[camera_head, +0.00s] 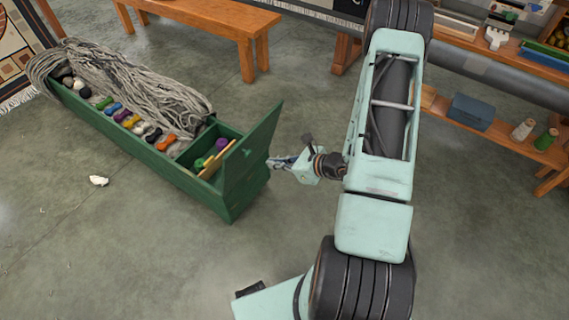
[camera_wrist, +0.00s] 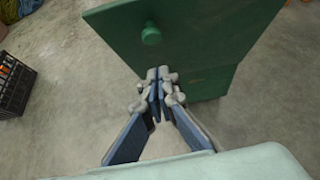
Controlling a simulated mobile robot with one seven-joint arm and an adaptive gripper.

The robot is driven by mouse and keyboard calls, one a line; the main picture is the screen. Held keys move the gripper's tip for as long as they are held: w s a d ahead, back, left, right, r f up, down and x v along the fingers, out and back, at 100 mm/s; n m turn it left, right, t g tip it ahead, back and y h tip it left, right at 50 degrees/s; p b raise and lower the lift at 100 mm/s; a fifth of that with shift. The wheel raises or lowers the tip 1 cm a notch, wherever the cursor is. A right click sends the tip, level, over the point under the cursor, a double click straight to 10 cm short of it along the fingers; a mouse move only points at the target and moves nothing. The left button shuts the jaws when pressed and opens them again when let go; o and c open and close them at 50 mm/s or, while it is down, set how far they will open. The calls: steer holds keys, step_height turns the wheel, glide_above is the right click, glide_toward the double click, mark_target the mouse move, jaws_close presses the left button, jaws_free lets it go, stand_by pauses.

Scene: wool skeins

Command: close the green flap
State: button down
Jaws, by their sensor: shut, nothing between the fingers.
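The green flap (camera_head: 252,150) stands raised, nearly upright, at the near right end of a long green box (camera_head: 150,158). In the wrist view the flap (camera_wrist: 205,35) fills the upper middle, with a round green knob (camera_wrist: 151,35) on its face. My gripper (camera_head: 272,163) is on the outer right side of the flap, close to its lower part. In the wrist view my gripper (camera_wrist: 158,75) has its fingertips together and empty, just below the flap's lower edge in the picture. I cannot tell whether they touch it.
Grey rope (camera_head: 125,85) and colourful skeins (camera_head: 130,120) lie in the box. The open end compartment holds a purple and a green item (camera_head: 222,144). A black crate (camera_wrist: 14,88) stands left in the wrist view. Benches stand behind.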

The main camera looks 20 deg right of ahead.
steer(key=w+a, duration=0.3)
steer(key=w, duration=0.1)
steer(key=shift+w+a+f, duration=0.25)
steer(key=shift+w+a, duration=0.15)
steer(key=shift+r, duration=0.15)
